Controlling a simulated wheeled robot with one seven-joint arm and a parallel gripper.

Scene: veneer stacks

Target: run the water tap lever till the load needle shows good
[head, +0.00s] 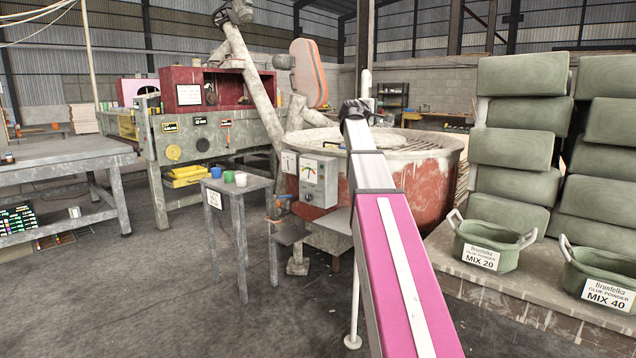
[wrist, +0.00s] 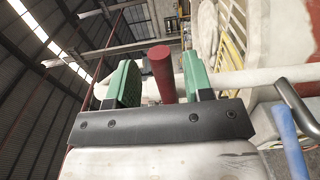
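A dark red round bar (wrist: 162,72), which may be the tap lever's grip, stands between the two green fingers of my gripper (wrist: 160,82) in the wrist view. Narrow gaps show beside it, so the fingers look open around it. In the head view my magenta arm reaches toward the red mixing tub (head: 430,181); the fingers cannot be made out there. A grey box (head: 319,185) on the tub's front carries a dial (head: 309,169) with coloured bands. A second dial (head: 289,162) is to its left. Both needles are too small to read.
A blue bar (wrist: 287,138) and a pale pipe (wrist: 245,78) lie right of the fingers. A small table with cups (head: 237,185) stands left of the tub. Glue buckets (head: 488,246) and stacked green sacks (head: 511,150) are on the right. Floor at front left is clear.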

